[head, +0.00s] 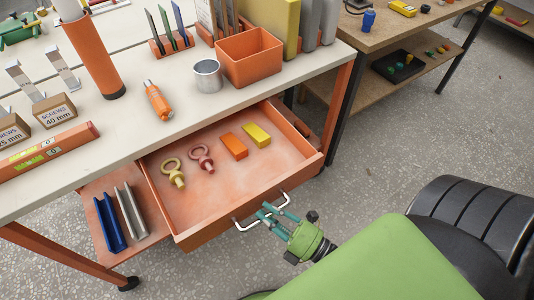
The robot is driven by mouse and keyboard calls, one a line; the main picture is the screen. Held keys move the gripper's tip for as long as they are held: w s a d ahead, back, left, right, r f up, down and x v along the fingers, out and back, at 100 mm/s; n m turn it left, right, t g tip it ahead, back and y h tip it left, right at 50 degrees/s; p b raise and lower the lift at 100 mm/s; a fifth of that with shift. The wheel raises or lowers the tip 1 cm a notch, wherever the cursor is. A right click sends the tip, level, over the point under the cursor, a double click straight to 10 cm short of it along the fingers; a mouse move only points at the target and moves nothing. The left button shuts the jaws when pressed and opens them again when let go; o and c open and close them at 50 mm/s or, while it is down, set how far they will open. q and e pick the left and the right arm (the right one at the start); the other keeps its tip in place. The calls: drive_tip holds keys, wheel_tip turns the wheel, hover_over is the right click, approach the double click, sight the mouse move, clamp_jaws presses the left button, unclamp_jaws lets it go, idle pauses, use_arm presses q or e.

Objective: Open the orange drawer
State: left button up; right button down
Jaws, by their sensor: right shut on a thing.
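The orange drawer (215,206) stands pulled out from under the white worktop, its inside in plain view. In it lie two eye bolts (173,172), an orange block (234,146) and a yellow block (257,134). A metal bow handle (246,227) is on its front. My right gripper (269,213) is at the handle, with its teal fingers shut on it. The exact contact is small in the picture. My left gripper is not in view.
The worktop (128,125) holds an orange bin (248,57), a tin (207,76), an orange bottle (158,101) and a spirit level (48,151). A lower shelf (95,211) is below the drawer. Grey floor (385,140) is open to the right.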

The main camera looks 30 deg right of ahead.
drive_tip(key=c, duration=1.1)
unclamp_jaws()
drive_tip(key=v, duration=1.2)
